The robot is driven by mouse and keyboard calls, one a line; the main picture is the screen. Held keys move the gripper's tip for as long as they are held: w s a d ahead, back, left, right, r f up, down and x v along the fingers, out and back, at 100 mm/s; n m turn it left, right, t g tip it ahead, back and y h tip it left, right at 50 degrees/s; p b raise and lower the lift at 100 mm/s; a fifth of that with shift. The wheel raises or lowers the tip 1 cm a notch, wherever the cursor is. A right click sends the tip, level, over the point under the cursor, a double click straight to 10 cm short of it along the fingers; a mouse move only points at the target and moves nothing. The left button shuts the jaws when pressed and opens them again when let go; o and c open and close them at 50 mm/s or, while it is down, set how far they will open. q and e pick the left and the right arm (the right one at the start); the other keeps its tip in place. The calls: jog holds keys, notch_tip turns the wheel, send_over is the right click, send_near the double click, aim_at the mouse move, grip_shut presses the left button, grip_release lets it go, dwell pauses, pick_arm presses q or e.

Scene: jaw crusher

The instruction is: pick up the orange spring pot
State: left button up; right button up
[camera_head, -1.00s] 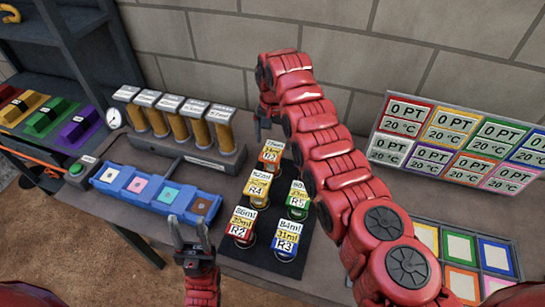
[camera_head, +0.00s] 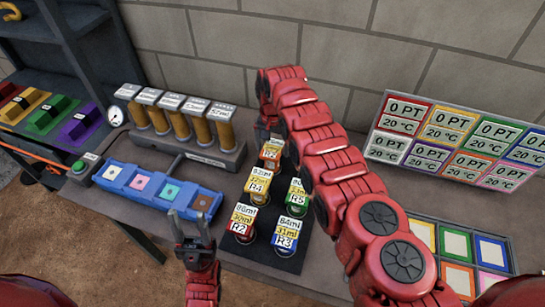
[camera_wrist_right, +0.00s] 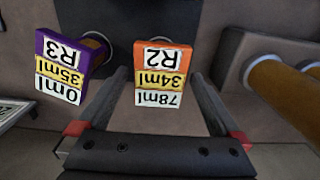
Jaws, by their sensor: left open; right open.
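The orange spring pot (camera_head: 270,153) stands at the far end of the dark mat, partly hidden by my right arm in the head view. In the right wrist view the orange pot (camera_wrist_right: 161,65) shows its labels between the two fingers. My right gripper (camera_wrist_right: 160,78) is open, with one finger on each side of the pot in that view; I cannot tell whether they touch it. In the head view my right gripper (camera_head: 264,130) is just behind the pot. My left gripper (camera_head: 189,217) is open and empty at the front edge of the table.
A purple pot (camera_wrist_right: 70,62) stands close beside the orange one. Yellow (camera_head: 258,185), green (camera_head: 297,196), red (camera_head: 243,222) and blue (camera_head: 288,235) pots share the mat. A dispenser rack (camera_head: 200,150) and blue tray (camera_head: 150,190) stand left.

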dwell(0.3)
grip_shut()
dwell(0.4)
